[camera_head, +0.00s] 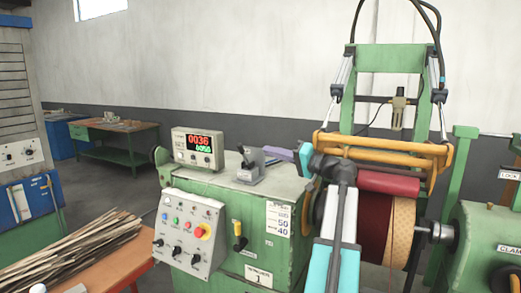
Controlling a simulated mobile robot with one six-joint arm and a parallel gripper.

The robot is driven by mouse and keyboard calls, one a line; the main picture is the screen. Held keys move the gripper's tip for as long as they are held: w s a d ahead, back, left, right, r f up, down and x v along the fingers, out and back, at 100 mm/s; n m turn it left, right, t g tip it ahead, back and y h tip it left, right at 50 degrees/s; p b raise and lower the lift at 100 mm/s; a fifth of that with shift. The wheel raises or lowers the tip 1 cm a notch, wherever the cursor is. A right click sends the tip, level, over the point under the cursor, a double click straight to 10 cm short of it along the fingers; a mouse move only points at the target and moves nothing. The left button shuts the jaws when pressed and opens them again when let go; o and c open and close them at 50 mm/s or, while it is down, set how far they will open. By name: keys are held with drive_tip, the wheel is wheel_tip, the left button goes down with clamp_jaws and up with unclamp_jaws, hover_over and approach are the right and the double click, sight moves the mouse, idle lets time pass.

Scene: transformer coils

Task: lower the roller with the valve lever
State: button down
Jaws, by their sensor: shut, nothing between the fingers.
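The valve lever (247,158) is a dark handle on a grey bracket on top of the green machine cabinet. It leans up and to the left. My gripper (268,150) is the purple-grey end of my arm, pointing left. It is shut and empty, just right of the lever and at about its height; I cannot tell how far apart they are in depth. The red roller (388,182) hangs under a yellow-orange frame (385,146), just above or against the wound coil (400,222). My arm hides the roller's left end and part of the coil.
A counter with red and green digits (198,148) stands left of the lever. A control panel (188,230) and a yellow-black handle (239,236) are on the cabinet front. Wooden strips (75,250) lie on an orange table. A clamp machine (485,245) stands at right.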

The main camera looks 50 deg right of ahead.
sight(242, 150)
drive_tip(key=w+a+p, duration=0.1)
drive_tip(key=w+p, duration=0.2)
drive_tip(key=w, duration=0.6)
drive_tip(key=shift+w+r, duration=0.25)
drive_tip(key=shift+r, duration=0.1)
drive_tip(key=shift+a+f+n+b, duration=0.3)
drive_tip(key=shift+a+n+b, duration=0.1)
drive_tip(key=shift+b, duration=0.8)
drive_tip(key=n+b, duration=0.1)
drive_tip(key=b, duration=0.2)
drive_tip(key=a+n+b, duration=0.1)
drive_tip(key=b, duration=0.2)
drive_tip(key=shift+s+a+f, duration=0.15)
drive_tip(key=shift+s+f, duration=0.1)
drive_tip(key=shift+f, duration=0.1)
drive_tip(key=shift+a+n+y+b, duration=0.2)
drive_tip(key=shift+n+y+b, duration=0.2)
drive_tip(key=shift+b, duration=0.25)
drive_tip(key=shift+s, duration=0.15)
